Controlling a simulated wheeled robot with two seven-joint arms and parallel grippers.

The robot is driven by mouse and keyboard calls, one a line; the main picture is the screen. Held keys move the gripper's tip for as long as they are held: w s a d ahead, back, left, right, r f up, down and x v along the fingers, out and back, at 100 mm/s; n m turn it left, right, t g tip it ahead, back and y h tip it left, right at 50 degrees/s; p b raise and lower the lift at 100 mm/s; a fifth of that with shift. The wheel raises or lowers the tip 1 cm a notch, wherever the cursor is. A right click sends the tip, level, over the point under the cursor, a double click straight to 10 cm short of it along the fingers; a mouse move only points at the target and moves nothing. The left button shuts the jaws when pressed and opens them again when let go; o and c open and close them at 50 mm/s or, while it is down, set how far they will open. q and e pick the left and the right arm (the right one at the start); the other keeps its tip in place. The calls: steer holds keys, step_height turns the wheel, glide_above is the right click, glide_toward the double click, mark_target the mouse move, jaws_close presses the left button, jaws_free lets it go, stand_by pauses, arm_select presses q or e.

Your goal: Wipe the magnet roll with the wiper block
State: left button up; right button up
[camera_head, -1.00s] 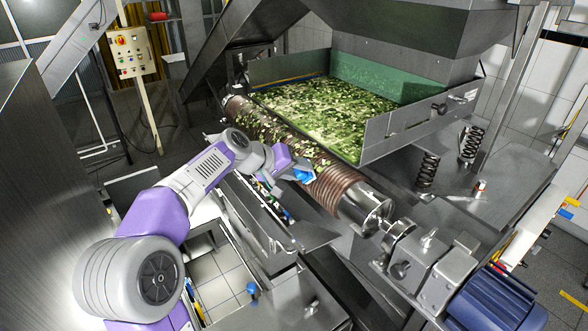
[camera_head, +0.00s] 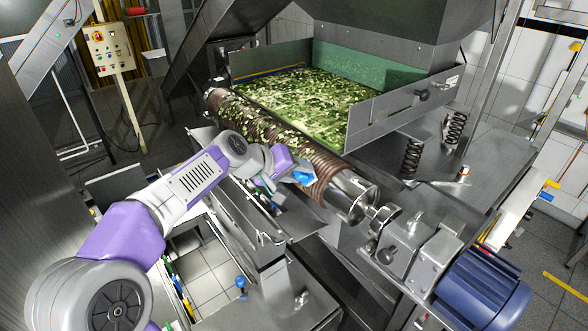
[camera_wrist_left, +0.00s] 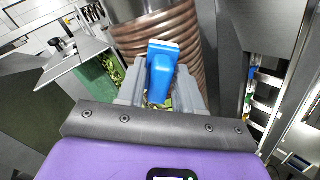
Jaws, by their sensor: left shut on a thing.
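The magnet roll (camera_head: 325,170) is a long, ribbed brown cylinder with a shiny metal end, lying diagonally below the feed tray. Green leafy bits cling to its middle and far part; the ribs near the metal end look mostly bare. My left gripper (camera_head: 296,178) is at the near side of the roll and shut on the blue wiper block (camera_head: 305,178). In the left wrist view the wiper block (camera_wrist_left: 162,70) sits between the fingers, its pale end toward the roll (camera_wrist_left: 165,35). I cannot tell whether it touches. My right gripper is not in view.
A vibrating tray (camera_head: 400,115) full of green leafy bits stands behind the roll, with springs (camera_head: 411,158) at its side. A blue motor (camera_head: 483,287) and bearing blocks are at the lower right. A control box (camera_head: 110,48) stands at the back left.

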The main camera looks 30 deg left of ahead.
arm_select(q)
steer(key=shift+s+a+r, duration=0.15)
steer(key=shift+s+r, duration=0.15)
steer(key=shift+p+v, duration=0.3)
steer(key=shift+v, duration=2.3)
steer(key=v, duration=0.3)
steer(key=shift+f, duration=0.1)
